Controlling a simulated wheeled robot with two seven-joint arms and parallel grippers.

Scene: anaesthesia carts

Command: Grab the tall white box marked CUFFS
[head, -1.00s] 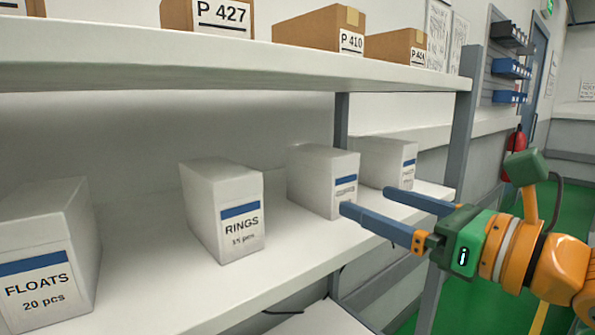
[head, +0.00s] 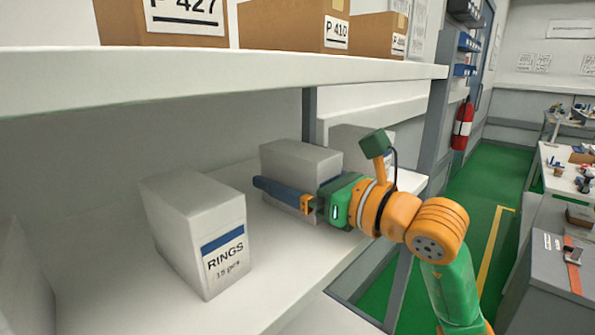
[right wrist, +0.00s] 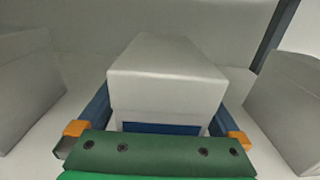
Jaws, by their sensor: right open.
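A tall white box (head: 300,158) with a blue label band stands upright on the shelf, third along from the left. Its label text is hidden behind my right gripper (head: 285,192), so I cannot read whether it says CUFFS. In the right wrist view the same box (right wrist: 166,72) stands between the two blue fingers of the open gripper, one along each side. The gripper's body is close to the front face of the box. I cannot tell whether the fingers touch it. My left gripper is not in view.
A white RINGS box (head: 195,225) stands to the left and another white box (head: 350,137) to the right; neighbouring boxes also flank the gripper in the wrist view. An upper shelf (head: 230,75) with brown boxes overhangs. A shelf post (head: 432,125) stands at the right.

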